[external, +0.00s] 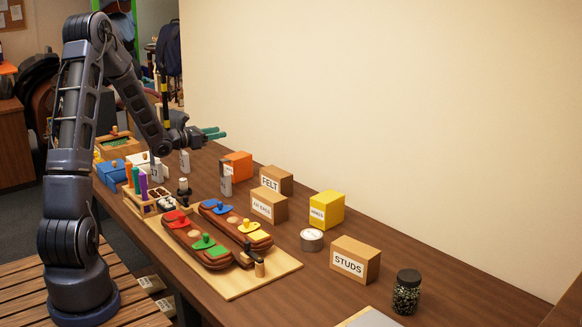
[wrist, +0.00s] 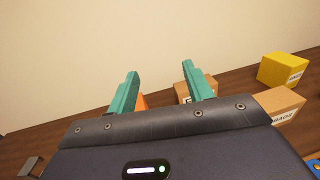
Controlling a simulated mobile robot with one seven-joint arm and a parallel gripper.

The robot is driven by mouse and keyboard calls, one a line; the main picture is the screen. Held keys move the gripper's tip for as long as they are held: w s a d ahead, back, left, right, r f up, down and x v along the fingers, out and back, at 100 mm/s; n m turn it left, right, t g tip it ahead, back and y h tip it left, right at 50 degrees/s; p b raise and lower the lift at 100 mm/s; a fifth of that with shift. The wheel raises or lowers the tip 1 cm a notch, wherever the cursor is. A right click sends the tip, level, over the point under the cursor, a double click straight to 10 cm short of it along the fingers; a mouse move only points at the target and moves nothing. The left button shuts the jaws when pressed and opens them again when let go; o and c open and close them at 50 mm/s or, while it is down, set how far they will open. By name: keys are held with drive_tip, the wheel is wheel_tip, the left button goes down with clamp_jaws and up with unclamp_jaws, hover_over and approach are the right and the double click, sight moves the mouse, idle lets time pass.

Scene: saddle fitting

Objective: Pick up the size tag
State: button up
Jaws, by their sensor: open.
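My gripper (external: 214,133) is raised above the far left part of the table, its teal fingers pointing right. In the wrist view the two fingers of the gripper (wrist: 160,75) stand apart with nothing between them. Small pale upright pieces, a pale left piece (external: 157,172) and a pale right piece (external: 184,161), stand on the table below my wrist; they may be size tags, but I cannot read them surely. A grey upright piece with a white label (external: 226,180) stands nearby. I cannot tell which is the size tag.
A wooden board (external: 262,276) holds brown saddle-like pads with coloured knobbed pieces. A rack (external: 140,203) of coloured handles is left of it. An orange box (external: 238,164), the FELT box (external: 276,179), a yellow box (external: 326,209) and the STUDS box (external: 354,261) stand along the wall side.

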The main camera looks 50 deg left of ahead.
sight(228, 160)
wheel_tip(228, 160, down, 11)
drive_tip(key=shift+f, duration=0.15)
drive_tip(key=shift+w+d, duration=0.25)
drive_tip(key=shift+w, duration=1)
drive_tip(key=shift+w+d, duration=0.2)
drive_tip(key=shift+w, duration=1.05)
drive_tip(key=shift+c, duration=0.4)
clamp_jaws()
